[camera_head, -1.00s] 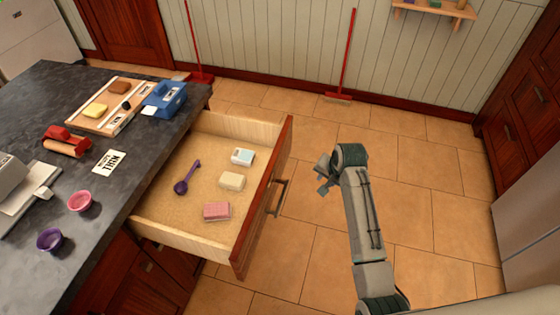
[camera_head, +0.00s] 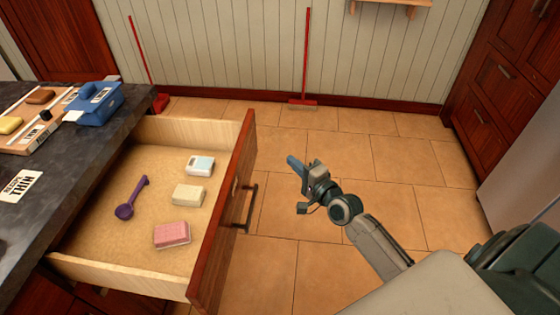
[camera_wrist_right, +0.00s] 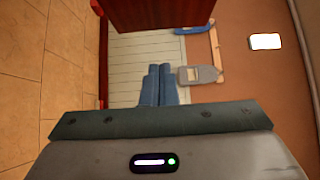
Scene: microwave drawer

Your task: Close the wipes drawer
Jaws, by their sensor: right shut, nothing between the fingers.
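The drawer (camera_head: 222,215) stands pulled out from the dark counter, its reddish-brown front facing right. A dark bar handle (camera_head: 247,208) is on the front. Inside lie a purple scoop (camera_head: 130,197), a white-and-blue pack (camera_head: 200,166), a cream block (camera_head: 189,195) and a pink block (camera_head: 172,234). My right gripper (camera_head: 293,164) is shut and empty, in front of the drawer and right of the handle, apart from it in the picture. Its blue fingers (camera_wrist_right: 158,84) lie together in the right wrist view. My left gripper is not in view.
The counter (camera_head: 60,160) holds a blue box (camera_head: 95,102), a wooden tray and a label card (camera_head: 18,186). A red broom (camera_head: 305,60) leans on the back wall. Tiled floor (camera_head: 345,160) is free right of the drawer. Cabinets (camera_head: 505,75) stand at right.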

